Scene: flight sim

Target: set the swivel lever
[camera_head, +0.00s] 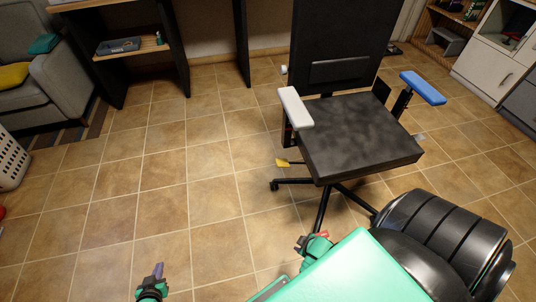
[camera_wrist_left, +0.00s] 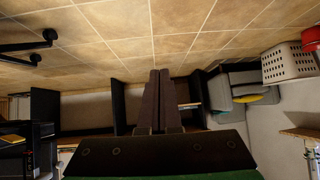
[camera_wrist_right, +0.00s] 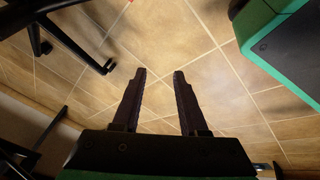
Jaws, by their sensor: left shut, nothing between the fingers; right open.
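A black swivel chair (camera_head: 355,135) stands right of centre in the head view, with a white left armrest (camera_head: 294,108) and a blue right armrest (camera_head: 423,88). A yellow paddle (camera_head: 283,162) sticks out low at the left under the seat; it looks like a lever, but which chair control it is I cannot tell. My left gripper (camera_head: 158,270) is shut and empty, well left of the chair and apart from it; its fingers meet in the left wrist view (camera_wrist_left: 159,73). My right gripper (camera_wrist_right: 160,74) is open and empty above the floor, near a chair caster (camera_wrist_right: 107,67).
The chair's star base (camera_head: 322,190) spreads over the tiled floor (camera_head: 160,190). The floor left of the chair is clear. A grey sofa (camera_head: 45,80), a white basket (camera_head: 10,160) and a dark shelf (camera_head: 172,45) stand farther left. A white cabinet (camera_head: 480,70) is at the right.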

